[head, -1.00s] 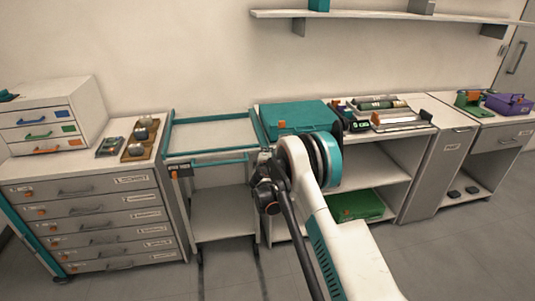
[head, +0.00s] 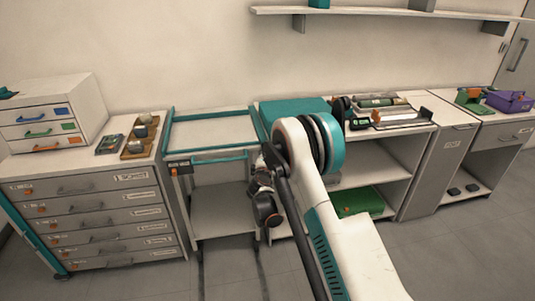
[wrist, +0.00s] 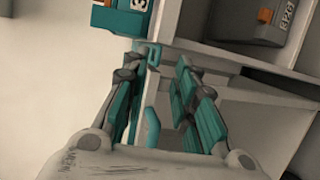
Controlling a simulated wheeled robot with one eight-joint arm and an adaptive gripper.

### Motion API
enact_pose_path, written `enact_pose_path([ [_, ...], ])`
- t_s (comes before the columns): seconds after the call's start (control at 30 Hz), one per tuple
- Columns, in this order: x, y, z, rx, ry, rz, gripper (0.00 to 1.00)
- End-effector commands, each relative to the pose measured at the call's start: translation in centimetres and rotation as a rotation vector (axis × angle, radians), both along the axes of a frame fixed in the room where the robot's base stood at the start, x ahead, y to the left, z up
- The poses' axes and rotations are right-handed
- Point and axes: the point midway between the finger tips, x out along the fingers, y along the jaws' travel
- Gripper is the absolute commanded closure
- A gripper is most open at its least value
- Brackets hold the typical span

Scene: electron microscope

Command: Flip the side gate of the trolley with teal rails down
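The trolley with teal rails (head: 212,118) stands between a drawer cabinet and an open-shelved bench in the head view. Its teal rails frame the pale top, and a teal bar (head: 220,160) runs along the front, a little below the top rail. My arm's dark wrist end is at the trolley's right front, and the fingertips are hidden there. In the wrist view my gripper (wrist: 157,85) is open, its teal-padded fingers apart. A white and teal upright piece (wrist: 150,105) shows between the fingers, closer to the left one. I cannot tell whether they touch it.
The drawer cabinet (head: 95,215) is close on the trolley's left. A teal case (head: 292,110) sits on the bench at right, partly behind my arm. A green box (head: 357,202) is on the bench's lower shelf. The grey floor in front is clear.

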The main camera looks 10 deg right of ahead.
Motion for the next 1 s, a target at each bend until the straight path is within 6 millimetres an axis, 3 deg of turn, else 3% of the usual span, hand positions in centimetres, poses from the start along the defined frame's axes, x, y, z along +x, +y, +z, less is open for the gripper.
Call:
enact_pose_path([
  [0.1,-2.1,0.7,0.4,0.000,0.000,0.001,0.74],
  [0.3,-4.1,1.2,0.8,0.001,0.001,-0.001,0.74],
  [0.77,-4.5,1.3,1.2,0.006,0.001,-0.003,0.74],
  [0.87,-4.8,0.9,2.5,0.035,0.006,-0.016,0.74],
  [1.0,-5.8,-0.1,6.0,0.120,0.020,-0.054,0.74],
])
